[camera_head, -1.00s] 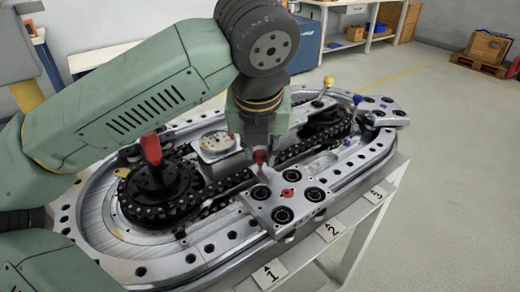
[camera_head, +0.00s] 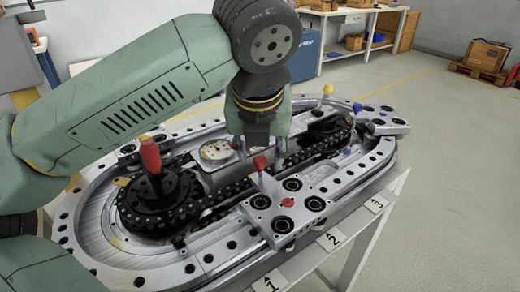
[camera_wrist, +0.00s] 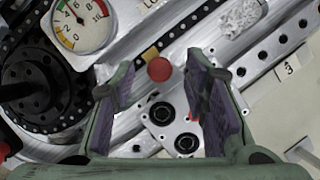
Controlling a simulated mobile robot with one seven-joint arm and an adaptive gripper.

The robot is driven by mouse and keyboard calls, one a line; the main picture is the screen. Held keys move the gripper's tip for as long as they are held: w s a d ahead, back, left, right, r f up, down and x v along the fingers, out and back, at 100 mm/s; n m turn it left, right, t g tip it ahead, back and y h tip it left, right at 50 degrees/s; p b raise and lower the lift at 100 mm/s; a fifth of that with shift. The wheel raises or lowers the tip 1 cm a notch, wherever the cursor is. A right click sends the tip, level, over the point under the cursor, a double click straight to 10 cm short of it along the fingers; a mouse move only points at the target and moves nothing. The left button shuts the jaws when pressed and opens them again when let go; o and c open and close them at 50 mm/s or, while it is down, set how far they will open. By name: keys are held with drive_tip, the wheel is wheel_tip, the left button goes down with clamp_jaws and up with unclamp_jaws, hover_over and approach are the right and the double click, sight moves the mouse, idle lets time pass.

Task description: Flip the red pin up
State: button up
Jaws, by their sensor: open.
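The red pin (camera_head: 260,162) has a round red knob on a thin stem at the rear-left edge of a grey carriage plate (camera_head: 312,188). Its stem looks close to upright in the head view. My gripper (camera_head: 260,145) is open just above and behind the knob, with nothing held. In the wrist view, the red knob (camera_wrist: 159,69) shows in the gap between the spread fingers of my gripper (camera_wrist: 155,82), apart from both. The plate has several black round fittings and a red centre mark. The lower stem is hard to see in the wrist view.
The metal oval track (camera_head: 215,262) carries a black chain and a sprocket with a red handle (camera_head: 150,155). A dial gauge (camera_head: 217,150) sits behind the pin. A yellow-knobbed lever (camera_head: 327,90) and a blue knob (camera_head: 357,107) stand farther right. Floor right of the stand is clear.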

drive_tip(key=v, duration=1.2)
